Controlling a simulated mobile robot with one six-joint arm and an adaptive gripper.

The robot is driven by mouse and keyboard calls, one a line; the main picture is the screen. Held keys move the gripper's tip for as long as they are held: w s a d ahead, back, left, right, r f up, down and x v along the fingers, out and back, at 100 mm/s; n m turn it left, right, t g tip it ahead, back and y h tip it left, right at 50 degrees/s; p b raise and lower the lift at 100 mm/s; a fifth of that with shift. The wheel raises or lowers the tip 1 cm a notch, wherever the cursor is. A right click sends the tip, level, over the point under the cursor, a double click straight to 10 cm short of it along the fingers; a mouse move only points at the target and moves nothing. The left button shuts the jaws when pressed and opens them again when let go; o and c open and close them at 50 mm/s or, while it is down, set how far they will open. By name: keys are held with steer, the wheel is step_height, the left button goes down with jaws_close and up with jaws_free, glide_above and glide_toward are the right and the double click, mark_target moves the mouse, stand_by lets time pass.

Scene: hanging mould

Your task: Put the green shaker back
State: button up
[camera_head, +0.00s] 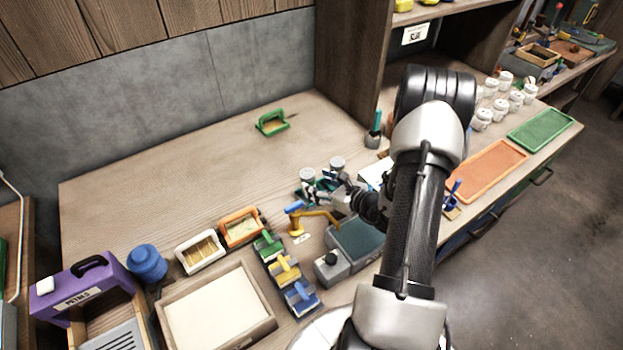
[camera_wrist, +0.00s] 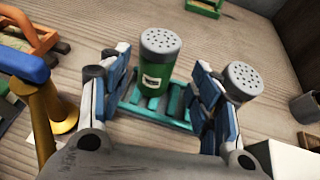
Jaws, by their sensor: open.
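The green shaker (camera_wrist: 160,72) stands upright with a grey perforated lid and a pale label; it also shows in the head view (camera_head: 308,174). A teal slatted rack (camera_wrist: 172,117) is at its base; I cannot tell whether the shaker is seated in it. My gripper (camera_wrist: 160,88) is open, with one finger on each side of the green shaker; whether the fingers touch it is unclear. A second shaker with the same lid (camera_wrist: 243,78) stands just right of the right finger, which hides much of its body.
A yellow stand with a blue end (camera_head: 300,220) is close on the gripper's left. A grey cup (camera_wrist: 306,106) is at the right. Several coloured trays, a grey box (camera_head: 331,267) and a cream bin (camera_head: 218,310) lie nearer the front. The table behind the shakers is mostly clear.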

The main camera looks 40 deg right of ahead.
steer(key=a+p+v, duration=0.1)
steer(key=v, duration=0.6)
steer(key=w+a+r+n+g+y, duration=0.3)
steer(key=a+r+n+y, duration=0.4)
steer(key=a+r+n, duration=0.45)
steer(key=s+a+r+n+g+y, duration=0.1)
steer(key=s+a+r+n+g, duration=0.2)
steer(key=a, duration=0.4)
steer(key=s+a+r+n+g, duration=0.2)
steer(key=s+a+r+n, duration=0.15)
steer(key=a, duration=0.25)
steer(key=s+a+r+n+g+h, duration=0.3)
steer(key=s+a+n+h, duration=0.15)
steer(key=s+n, duration=0.45)
steer(key=s+d+r+n+t+h, duration=0.2)
steer(key=s+d+r+n+h, duration=0.1)
steer(key=n, duration=0.4)
steer(key=shift+s+d+r+n+h, duration=0.3)
steer(key=shift+s+r+n+h, duration=0.1)
steer(key=shift+s+r+h, duration=0.6)
steer(key=shift+w+r, duration=0.1)
steer(key=shift+w, duration=0.05)
